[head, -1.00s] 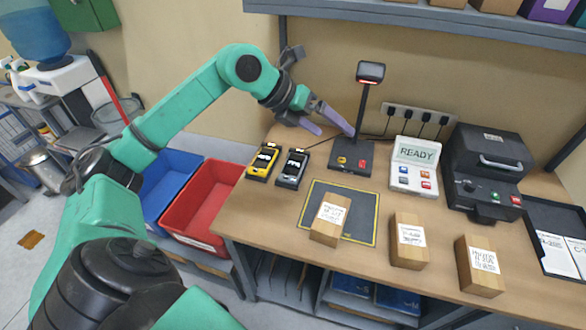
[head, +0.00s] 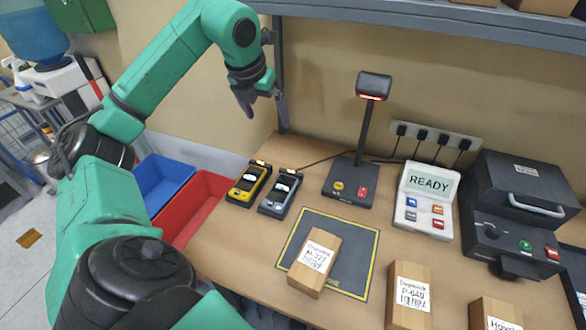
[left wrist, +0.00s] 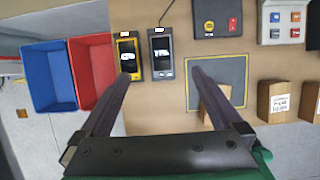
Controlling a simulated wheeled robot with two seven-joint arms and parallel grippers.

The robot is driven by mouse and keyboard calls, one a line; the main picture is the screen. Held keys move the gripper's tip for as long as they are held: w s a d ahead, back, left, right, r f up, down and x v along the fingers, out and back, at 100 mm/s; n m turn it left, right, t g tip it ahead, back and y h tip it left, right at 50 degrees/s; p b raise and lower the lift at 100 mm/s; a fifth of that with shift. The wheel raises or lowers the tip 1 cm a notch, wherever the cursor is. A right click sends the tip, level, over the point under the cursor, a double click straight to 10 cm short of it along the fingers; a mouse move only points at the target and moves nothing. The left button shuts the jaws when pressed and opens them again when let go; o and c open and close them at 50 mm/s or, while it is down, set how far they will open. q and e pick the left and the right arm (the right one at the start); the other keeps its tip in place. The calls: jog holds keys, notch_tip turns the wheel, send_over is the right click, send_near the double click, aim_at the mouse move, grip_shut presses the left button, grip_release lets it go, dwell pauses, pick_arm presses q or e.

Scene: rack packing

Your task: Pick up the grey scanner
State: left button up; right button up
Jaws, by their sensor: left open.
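The grey scanner (head: 281,191) lies in a dark cradle on the table, just right of the yellow scanner (head: 250,183). In the left wrist view the grey scanner (left wrist: 161,52) shows between and beyond my fingertips, with the yellow scanner (left wrist: 126,55) to its left. My left gripper (head: 264,108) is open and empty, pointing down above the back left part of the table, apart from both scanners. It also shows in the left wrist view (left wrist: 160,76) with its fingers spread wide. My right gripper is not in view.
A stand with a lamp-like head (head: 350,183) rises right of the scanners. A dark mat (head: 352,245) with a cardboard box (head: 314,263) lies in front. Blue (head: 160,180) and red (head: 196,205) bins stand beyond the table's left edge. A shelf (head: 420,18) hangs above.

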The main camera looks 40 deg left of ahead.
pick_arm(q)
notch_tip(320, 180, down, 8)
jog(key=s+b, duration=0.2)
jog(key=b, duration=1.5)
send_near(281, 190)
jog(key=p+x, duration=0.1)
jog(key=x, duration=0.7)
jog(key=shift+f+p, duration=0.2)
jog(key=shift+p, duration=0.15)
jog(key=shift+w+a+f, duration=0.1)
jog(key=shift+f, duration=0.1)
jog(key=shift+r, duration=0.1)
jog(key=c, duration=1.3)
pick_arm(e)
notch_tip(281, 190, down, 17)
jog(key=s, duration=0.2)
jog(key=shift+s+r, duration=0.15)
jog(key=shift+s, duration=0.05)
